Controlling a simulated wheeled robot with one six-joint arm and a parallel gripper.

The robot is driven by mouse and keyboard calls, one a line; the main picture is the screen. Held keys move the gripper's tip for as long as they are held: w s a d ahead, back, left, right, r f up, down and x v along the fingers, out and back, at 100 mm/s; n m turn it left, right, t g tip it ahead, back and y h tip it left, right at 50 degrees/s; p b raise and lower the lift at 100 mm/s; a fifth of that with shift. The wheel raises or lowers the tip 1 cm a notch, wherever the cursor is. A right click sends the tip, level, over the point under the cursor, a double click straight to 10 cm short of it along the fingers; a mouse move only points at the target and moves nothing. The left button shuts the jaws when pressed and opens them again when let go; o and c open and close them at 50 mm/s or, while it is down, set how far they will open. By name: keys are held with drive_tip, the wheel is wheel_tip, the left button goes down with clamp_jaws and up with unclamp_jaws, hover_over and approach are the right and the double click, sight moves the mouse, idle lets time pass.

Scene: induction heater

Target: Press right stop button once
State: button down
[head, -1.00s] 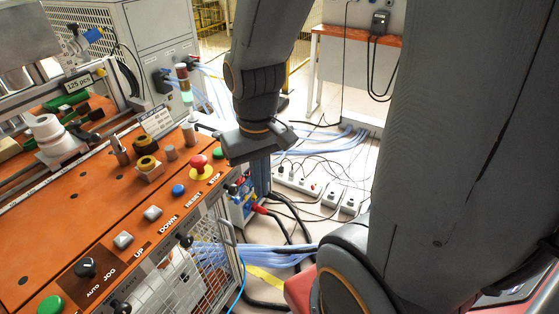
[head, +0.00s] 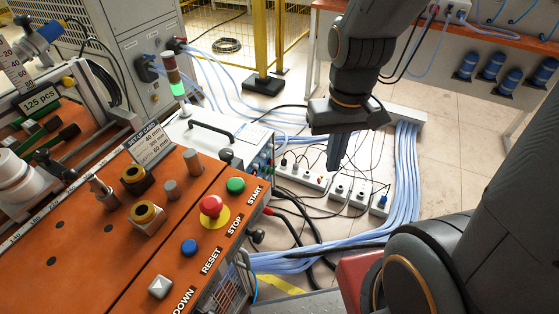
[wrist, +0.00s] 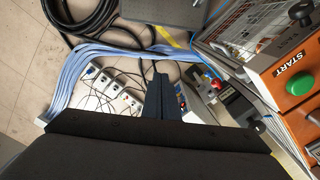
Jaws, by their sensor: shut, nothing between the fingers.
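The stop button is a red mushroom head (head: 211,206) on a yellow ring, on the orange panel (head: 95,250) beside the printed word STOP. My gripper (head: 337,165) is shut and empty, pointing down over the floor to the right of the panel, apart from the button. In the wrist view my gripper (wrist: 158,85) shows its closed fingers over the cables. That view shows the green START button (wrist: 298,86) at the right, but not the red head.
Next to the stop button are the green START button (head: 235,185) and the blue RESET button (head: 189,247). A signal light (head: 175,75) stands behind. Power strips (head: 335,185) and blue cables (head: 405,170) lie on the floor below my gripper.

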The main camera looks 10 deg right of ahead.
sight(271, 162)
drive_tip(key=w+d+f+m+t+b, duration=0.3)
drive_tip(key=w+f+b, duration=0.7)
drive_tip(key=w+f, duration=0.5)
drive_tip(key=w+d+f+m+t+b, duration=0.35)
drive_tip(key=w+f+b, duration=0.55)
drive_tip(key=w+f, duration=0.7)
drive_tip(key=w+f+m+t+y+b, duration=0.1)
drive_tip(key=w+f+b, duration=0.3)
drive_tip(key=f, duration=0.4)
drive_tip(key=w+a+f+m+t+y+b, duration=0.1)
drive_tip(key=w+f+m+t+b, duration=0.1)
drive_tip(key=w+f+b, duration=0.3)
drive_tip(key=w+a+f+m+t+y+b, duration=0.1)
drive_tip(key=w+f+m+y+b, duration=0.1)
drive_tip(key=f, duration=1)
drive_tip(key=w+m+b, duration=0.1)
drive_tip(key=w+b, duration=0.1)
drive_tip(key=b, duration=0.1)
drive_tip(key=shift+w, duration=0.3)
drive_tip(key=shift+f, duration=0.1)
drive_tip(key=w+a+b, duration=0.3)
drive_tip(key=w+a, duration=0.2)
drive_tip(key=a, duration=0.2)
